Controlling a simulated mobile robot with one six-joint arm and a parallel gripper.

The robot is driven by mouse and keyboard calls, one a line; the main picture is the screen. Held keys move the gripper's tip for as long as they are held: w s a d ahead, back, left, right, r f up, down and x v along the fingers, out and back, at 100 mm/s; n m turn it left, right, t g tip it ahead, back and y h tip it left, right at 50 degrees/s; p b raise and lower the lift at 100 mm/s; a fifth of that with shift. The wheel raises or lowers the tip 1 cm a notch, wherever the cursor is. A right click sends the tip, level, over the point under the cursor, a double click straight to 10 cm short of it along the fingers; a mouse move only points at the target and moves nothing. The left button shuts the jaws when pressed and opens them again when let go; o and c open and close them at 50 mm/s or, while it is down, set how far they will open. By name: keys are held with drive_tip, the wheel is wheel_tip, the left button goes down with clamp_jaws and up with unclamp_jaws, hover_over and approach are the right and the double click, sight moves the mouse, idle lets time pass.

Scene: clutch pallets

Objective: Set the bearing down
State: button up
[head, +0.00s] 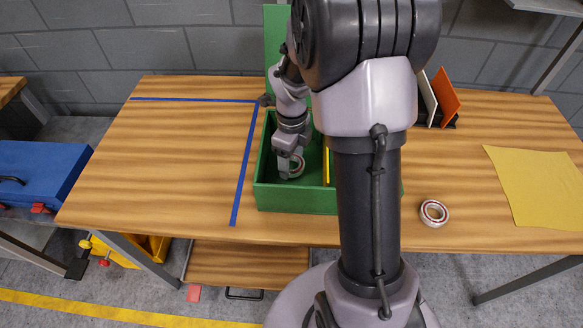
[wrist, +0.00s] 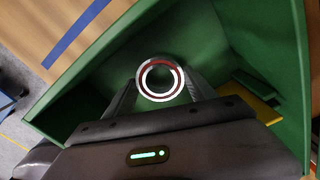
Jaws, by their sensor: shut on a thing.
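A ring-shaped bearing (wrist: 142,80) with a silver rim and a red-brown band is between my gripper's fingers in the wrist view. It also shows in the head view (head: 298,166), inside the left part of the green box. My gripper (head: 291,170) is shut on the bearing and reaches down into the green box (head: 290,199). The box stands on the wooden table (head: 180,150). I cannot tell whether the bearing touches the box floor. A second bearing (head: 434,213) lies flat on the table to the right of my arm.
A yellow divider (head: 326,167) stands in the box, right of my gripper. Blue tape (head: 245,165) marks the table at left. A yellow sheet (head: 537,187) lies at right. Orange and white panels (head: 444,97) stand at the back. The table's left part is clear.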

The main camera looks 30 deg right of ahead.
drive_tip(key=shift+f, duration=0.8)
drive_tip(key=shift+f, duration=0.2)
drive_tip(key=o, duration=1.7)
drive_tip(key=shift+r, duration=0.1)
